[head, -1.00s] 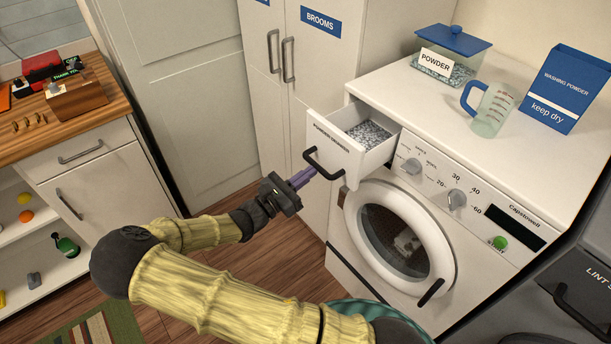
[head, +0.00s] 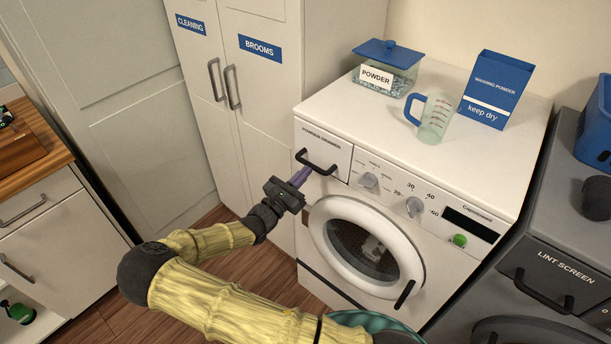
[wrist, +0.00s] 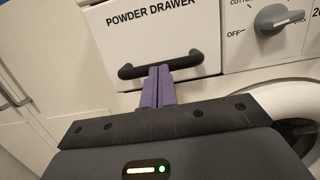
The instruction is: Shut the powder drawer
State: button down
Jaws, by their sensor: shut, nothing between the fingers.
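The powder drawer (head: 325,149) is a white front with a black bar handle (head: 316,163) at the top left of the washing machine (head: 375,225). In the head view its front looks flush with the machine, and no open tray shows. In the wrist view the drawer front (wrist: 160,30) is close, with its handle (wrist: 200,60) crossing above my fingers. My gripper (head: 301,172) is shut and empty. Its purple fingertips (wrist: 158,72) are together at the middle of the handle, at or very near it; I cannot tell whether they touch.
On the machine top stand a lidded powder box (head: 387,72), a measuring jug (head: 434,118) and a washing powder carton (head: 495,90). The round door (head: 365,245) is below my gripper. A tall broom cupboard (head: 240,110) stands left, a grey lint-screen machine (head: 560,260) right.

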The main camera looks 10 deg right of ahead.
jog(key=shift+w+d+r, duration=0.1)
jog(key=shift+d+r, duration=0.1)
jog(key=b+v, duration=0.2)
jog(key=v, duration=1.2)
jog(key=shift+f, duration=0.25)
jog(key=shift+a, duration=0.1)
